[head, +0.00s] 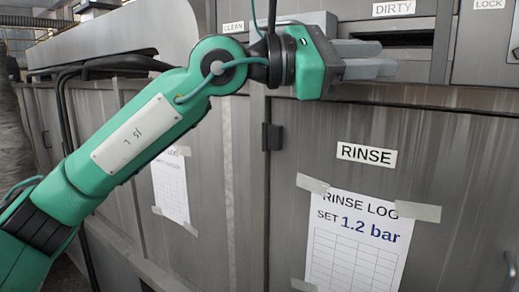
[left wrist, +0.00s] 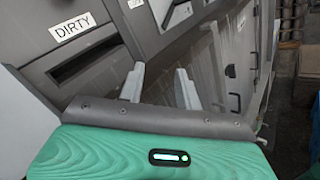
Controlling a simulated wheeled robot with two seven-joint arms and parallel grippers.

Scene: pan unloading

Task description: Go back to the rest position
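In the left wrist view the left gripper (left wrist: 160,70) shows a clear gap between the fingers, with nothing held. My right gripper is in neither view. No pan is visible.
The cabinet front below the arm carries a RINSE label (head: 366,154) and a taped rinse log (head: 355,245). Another taped sheet (head: 171,187) hangs further left. A dark door handle (left wrist: 232,103) sticks out in the left wrist view. A CLEAN label (head: 233,27) is behind the wrist.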

